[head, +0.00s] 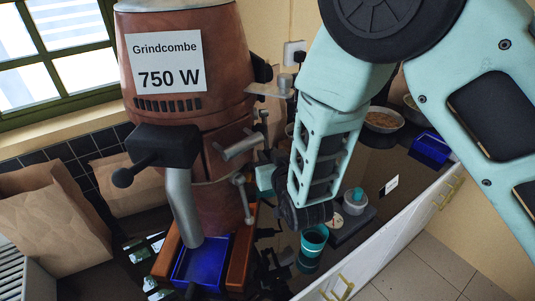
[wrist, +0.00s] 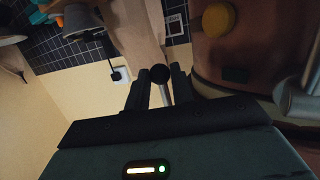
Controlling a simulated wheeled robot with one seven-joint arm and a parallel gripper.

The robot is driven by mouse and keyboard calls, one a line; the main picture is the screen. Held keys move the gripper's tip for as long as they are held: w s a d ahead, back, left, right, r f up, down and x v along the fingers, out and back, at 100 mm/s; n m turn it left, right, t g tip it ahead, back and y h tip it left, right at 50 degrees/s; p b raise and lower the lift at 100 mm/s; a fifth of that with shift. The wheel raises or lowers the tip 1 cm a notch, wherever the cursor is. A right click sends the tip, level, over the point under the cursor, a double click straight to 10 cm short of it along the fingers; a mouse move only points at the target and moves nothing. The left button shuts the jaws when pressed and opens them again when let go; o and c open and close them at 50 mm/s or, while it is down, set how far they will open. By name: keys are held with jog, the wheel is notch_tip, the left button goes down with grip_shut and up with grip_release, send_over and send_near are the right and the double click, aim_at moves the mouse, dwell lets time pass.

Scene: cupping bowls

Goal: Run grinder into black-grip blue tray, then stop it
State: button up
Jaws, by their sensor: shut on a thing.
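The copper-brown grinder (head: 215,140) stands at left centre in the head view, labelled "Grindcombe 750 W". Its grey metal spout (head: 184,205) points down over a blue tray (head: 201,263) with a dark grip at its front. The tray's contents are too dark to tell. In the wrist view my gripper (wrist: 160,91) is shut on a lever with a round black knob (wrist: 160,73), beside the grinder's body (wrist: 245,55). A yellow round button (wrist: 218,19) shows on that body. My fingertips cannot be made out clearly in the head view.
A second blue tray (head: 431,150) stands at the far right of the counter. A teal cup (head: 314,238), a teal-topped jar (head: 355,200) and a bowl (head: 382,120) stand between. Brown paper bags (head: 50,220) crowd the left. A wall socket (head: 294,53) is behind.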

jog(key=shift+s+d+r, duration=0.1)
jog(key=shift+s, duration=0.15)
jog(key=shift+r+v, duration=0.15)
jog(key=shift+v, duration=0.6)
jog(key=shift+r+v, duration=0.15)
jog(key=shift+v, duration=0.6)
jog(key=shift+s+d+r, duration=0.15)
jog(key=shift+s+r, duration=0.4)
jog(key=shift+s+d+r, duration=0.15)
jog(key=shift+s+r, duration=0.35)
jog(key=shift+r, duration=0.05)
